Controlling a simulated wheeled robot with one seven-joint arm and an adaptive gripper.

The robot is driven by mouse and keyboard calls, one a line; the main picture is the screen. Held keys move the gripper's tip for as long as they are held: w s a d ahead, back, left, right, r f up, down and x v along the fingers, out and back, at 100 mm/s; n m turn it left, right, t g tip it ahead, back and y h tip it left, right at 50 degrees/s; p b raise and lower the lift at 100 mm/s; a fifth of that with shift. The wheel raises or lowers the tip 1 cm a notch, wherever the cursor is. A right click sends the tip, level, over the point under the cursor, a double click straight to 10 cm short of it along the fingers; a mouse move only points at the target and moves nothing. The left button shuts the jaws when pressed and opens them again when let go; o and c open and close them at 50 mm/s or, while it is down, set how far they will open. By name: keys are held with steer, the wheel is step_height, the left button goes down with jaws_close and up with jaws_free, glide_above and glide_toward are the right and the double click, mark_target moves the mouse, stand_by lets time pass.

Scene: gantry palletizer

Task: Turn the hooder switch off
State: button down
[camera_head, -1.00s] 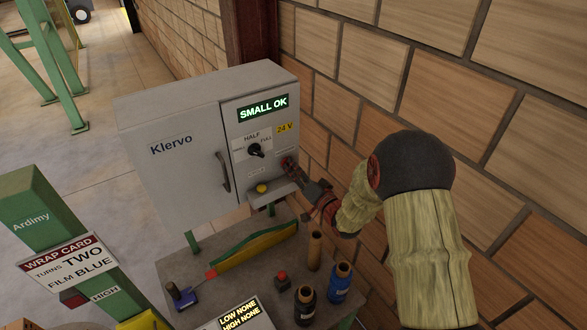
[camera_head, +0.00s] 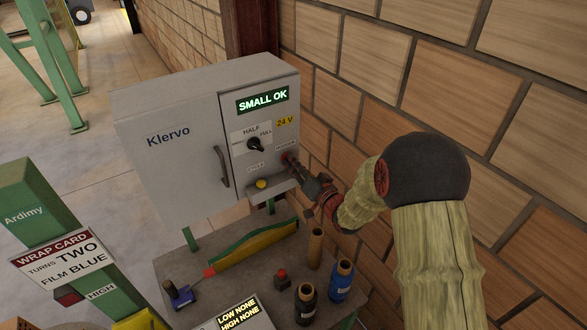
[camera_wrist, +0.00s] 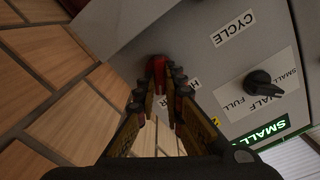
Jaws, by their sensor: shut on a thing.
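The hooder switch (camera_head: 288,158) is a small red part on the right side of the grey Klervo cabinet's front, below a small label. In the wrist view the red switch (camera_wrist: 158,70) stands between my fingertips, beside a partly hidden label. My gripper (camera_head: 293,164) reaches it from the lower right, and its fingers (camera_wrist: 162,82) are closed on the switch. The fingers cover part of the switch, so its on or off position cannot be told.
A black selector knob (camera_head: 255,144) and a yellow button (camera_head: 262,183) are close by on the cabinet front (camera_head: 180,165). A brick wall (camera_head: 350,75) stands close at the right. Several film rolls (camera_head: 341,282) stand on the bench below.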

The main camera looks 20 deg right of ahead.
steer(key=n+b, duration=0.2)
steer(key=b, duration=0.1)
steer(key=n+b, duration=0.2)
steer(key=b, duration=0.1)
steer(key=shift+f+n, duration=0.2)
steer(key=shift+n, duration=0.1)
steer(key=n+b, duration=0.3)
steer(key=b, duration=0.2)
steer(key=shift+s+a+n, duration=0.1)
steer(key=shift+a+n, duration=0.05)
steer(key=shift+n, duration=0.25)
steer(key=n+b, duration=0.3)
steer(key=b, duration=0.1)
steer(key=shift+b, duration=0.4)
steer(key=n+b, duration=0.4)
steer(key=shift+a, duration=0.15)
steer(key=shift+r+n+b, duration=0.1)
steer(key=shift+n+b, duration=0.2)
steer(key=shift+b, duration=0.1)
steer(key=c, duration=1.9)
jaws_free()
steer(key=shift+s, duration=0.1)
